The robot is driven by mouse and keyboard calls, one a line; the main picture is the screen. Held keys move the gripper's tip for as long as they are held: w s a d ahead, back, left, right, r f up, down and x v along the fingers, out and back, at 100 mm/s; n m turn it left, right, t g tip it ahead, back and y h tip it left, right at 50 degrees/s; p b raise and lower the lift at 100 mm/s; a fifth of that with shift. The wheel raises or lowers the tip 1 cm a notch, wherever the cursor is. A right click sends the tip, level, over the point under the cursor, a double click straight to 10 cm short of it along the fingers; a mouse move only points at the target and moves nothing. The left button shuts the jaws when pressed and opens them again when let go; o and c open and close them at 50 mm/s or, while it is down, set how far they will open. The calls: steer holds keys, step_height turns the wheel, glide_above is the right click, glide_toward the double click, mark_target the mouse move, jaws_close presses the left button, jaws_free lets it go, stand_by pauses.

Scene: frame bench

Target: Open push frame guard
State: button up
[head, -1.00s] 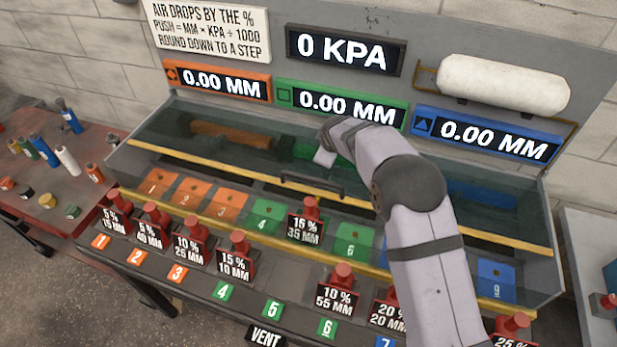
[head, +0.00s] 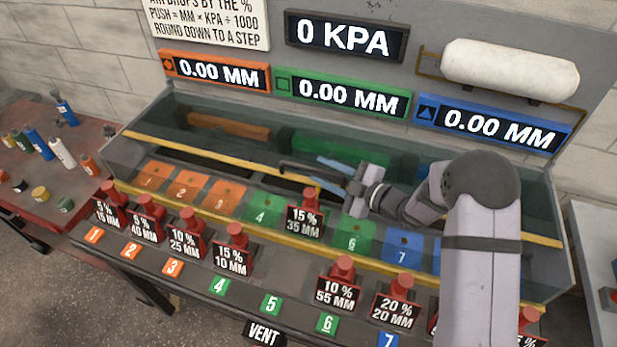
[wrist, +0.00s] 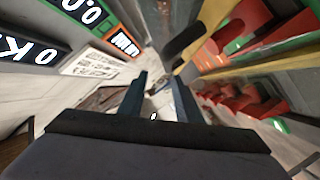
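The push frame guard (head: 165,143) is a clear, greenish panel with yellow edge strips, lying down over the numbered block row. Its dark bar handle (head: 298,170) is near the middle of the panel and also shows in the wrist view (wrist: 184,40). My gripper (head: 326,173) is at the handle's right part, pointing left in the head view. Its two bluish fingers stand apart, and the wrist view shows the open gap between them (wrist: 158,85). There the handle appears ahead and right of the fingers, not between them. Contact cannot be told.
Red plungers with labels (head: 237,235) line the front ledge, by the VENT label (head: 264,333). Displays read 0 KPA (head: 345,37) and 0.00 MM (head: 345,96) behind. A white tank (head: 510,70) is at the back right. A red side table (head: 75,165) with bottles stands left.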

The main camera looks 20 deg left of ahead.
mark_target(314, 171)
steer(key=n, duration=0.1)
steer(key=d+f+n+g, duration=0.1)
steer(key=n, duration=0.1)
steer(key=shift+d+f+b, duration=0.2)
steer(key=shift+d+b, duration=0.05)
steer(key=shift+b, duration=0.15)
steer(key=shift+w+a+p, duration=0.15)
steer(key=shift+a+p, duration=0.2)
steer(key=shift+a, duration=0.25)
steer(key=shift+p+x, duration=1.1)
steer(key=shift+x, duration=2)
steer(key=shift+f, duration=0.1)
jaws_close()
